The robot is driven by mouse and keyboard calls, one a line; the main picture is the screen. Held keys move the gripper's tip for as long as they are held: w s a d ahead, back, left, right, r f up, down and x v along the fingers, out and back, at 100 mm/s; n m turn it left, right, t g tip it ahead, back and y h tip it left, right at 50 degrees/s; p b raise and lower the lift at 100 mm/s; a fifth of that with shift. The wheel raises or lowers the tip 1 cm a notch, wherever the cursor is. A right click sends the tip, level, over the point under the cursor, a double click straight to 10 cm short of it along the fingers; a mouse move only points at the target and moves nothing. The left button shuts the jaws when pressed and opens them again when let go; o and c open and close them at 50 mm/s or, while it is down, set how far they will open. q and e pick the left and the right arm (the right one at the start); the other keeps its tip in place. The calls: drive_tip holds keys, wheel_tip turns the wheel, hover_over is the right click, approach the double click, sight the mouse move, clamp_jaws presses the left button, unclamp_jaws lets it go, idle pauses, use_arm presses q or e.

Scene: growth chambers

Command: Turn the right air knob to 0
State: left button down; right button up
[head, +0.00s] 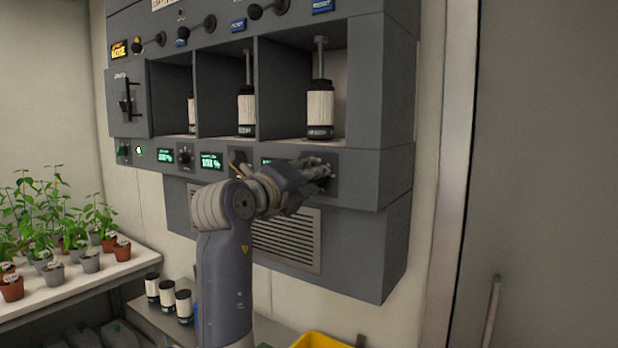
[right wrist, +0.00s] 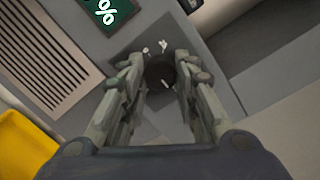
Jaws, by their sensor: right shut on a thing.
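The right air knob (right wrist: 160,72) is a round black knob with a pale mark, on a dark plate of the grey panel. In the right wrist view it sits between the fingertips of my right gripper (right wrist: 161,76), which is shut on it. In the head view my right gripper (head: 322,172) reaches the right end of the panel's knob row and hides most of this knob. A green-lit display (right wrist: 106,10) beside the knob shows a "%" sign; its number is out of view. My left gripper is not in view.
Another knob (head: 184,156) and lit displays (head: 211,161) lie left along the panel. Above are open bays with white-and-black canisters (head: 320,108). A vent grille (head: 287,240) is below. Potted seedlings stand on a shelf (head: 75,288) at left. A yellow bin (head: 318,340) is below.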

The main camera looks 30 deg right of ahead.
drive_tip(key=n+g+p, duration=0.1)
drive_tip(key=n+p, duration=0.1)
drive_tip(key=n, duration=0.9)
drive_tip(key=n+g+h+p, duration=0.1)
drive_tip(key=n, duration=1)
drive_tip(key=n+g+p, duration=0.1)
drive_tip(key=n+p, duration=0.1)
drive_tip(key=n, duration=0.9)
drive_tip(key=shift+w+r+n+p, duration=0.2)
drive_tip(key=shift+n+p, duration=0.1)
drive_tip(key=shift+p, duration=0.05)
drive_tip(key=shift+h, duration=0.3)
idle(0.4)
